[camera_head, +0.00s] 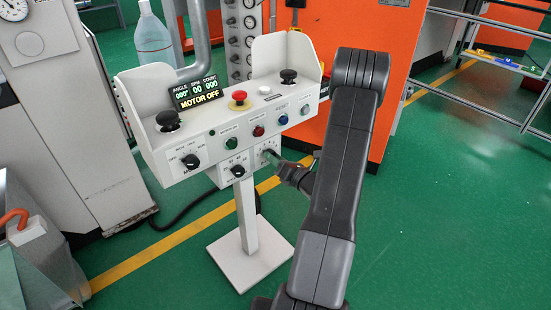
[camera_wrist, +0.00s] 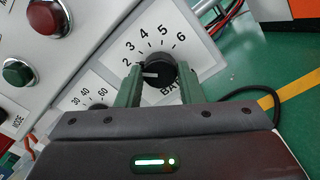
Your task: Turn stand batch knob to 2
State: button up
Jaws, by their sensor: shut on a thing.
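The batch knob (camera_wrist: 158,68) is black with a white pointer line, on a white dial plate (camera_wrist: 180,35) marked 2 to 6 in the wrist view. The pointer line points left, close to the 2 side; the left finger hides the dial just below the 2. My gripper (camera_wrist: 160,88) has its two green fingers on either side of the knob and is shut on it. In the head view my gripper (camera_head: 272,157) reaches the lower right plate of the white control stand (camera_head: 247,215), and it largely hides the knob there.
Another black knob (camera_head: 238,171) sits just left on the lower plate. Above are green, red and blue buttons, a red emergency button (camera_head: 239,97) and a display (camera_head: 195,94) reading MOTOR OFF. Orange machinery (camera_head: 355,35) stands behind. Green floor is open at right.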

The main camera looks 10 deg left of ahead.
jog(key=o, duration=1)
jog(key=p+v, duration=0.1)
jog(key=v, duration=1.2)
jog(key=shift+s+d, duration=0.25)
jog(key=shift+s, duration=0.05)
jog(key=b+x, duration=0.1)
jog(key=x, duration=1.2)
jog(key=shift+w+a, duration=0.25)
jog(key=shift+w, duration=0.05)
jog(key=shift+d, duration=0.1)
